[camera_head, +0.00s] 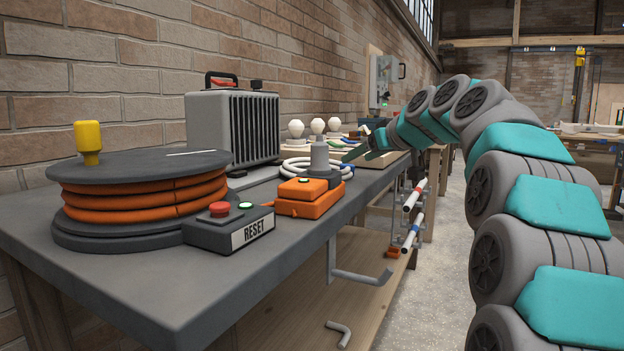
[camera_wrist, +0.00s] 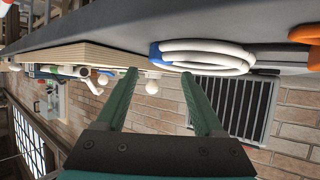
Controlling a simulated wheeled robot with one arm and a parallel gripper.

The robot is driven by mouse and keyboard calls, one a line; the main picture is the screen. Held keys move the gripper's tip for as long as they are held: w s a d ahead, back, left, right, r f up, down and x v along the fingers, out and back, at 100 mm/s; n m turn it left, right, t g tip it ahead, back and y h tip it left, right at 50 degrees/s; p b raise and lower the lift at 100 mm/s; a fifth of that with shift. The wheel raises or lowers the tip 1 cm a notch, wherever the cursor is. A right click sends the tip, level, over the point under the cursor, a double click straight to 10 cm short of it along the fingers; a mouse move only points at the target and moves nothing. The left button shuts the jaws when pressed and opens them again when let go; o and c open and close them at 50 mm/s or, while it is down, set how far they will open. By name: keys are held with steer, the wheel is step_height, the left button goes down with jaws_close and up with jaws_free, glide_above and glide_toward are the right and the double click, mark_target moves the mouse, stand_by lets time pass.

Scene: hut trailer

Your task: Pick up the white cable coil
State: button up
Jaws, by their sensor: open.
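The white cable coil (camera_head: 298,167) lies on the dark grey workbench top (camera_head: 215,255), partly hidden behind a grey cylinder and an orange box in the head view. In the wrist view the white cable coil (camera_wrist: 205,62) shows as stacked white loops with a blue band on one side. My gripper (camera_head: 362,150) is above the bench, beyond the coil in the head view. In the wrist view my gripper (camera_wrist: 160,85) has its two green fingers spread apart with nothing between them. The coil lies past the fingertips, toward the upper right.
An orange cable reel (camera_head: 140,195), a reset box (camera_head: 230,228), an orange box (camera_head: 307,196), a grey cylinder (camera_head: 319,157) and a grey finned unit (camera_head: 233,125) crowd the bench. White bulbs (camera_head: 317,126) stand behind. A brick wall (camera_head: 110,70) backs the bench.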

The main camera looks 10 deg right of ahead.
mark_target(344, 165)
steer(key=x, duration=0.7)
steer(key=shift+w+a+f, duration=0.1)
steer(key=shift+w, duration=0.2)
jaws_close()
steer(key=shift+f, duration=0.15)
stand_by(1.0)
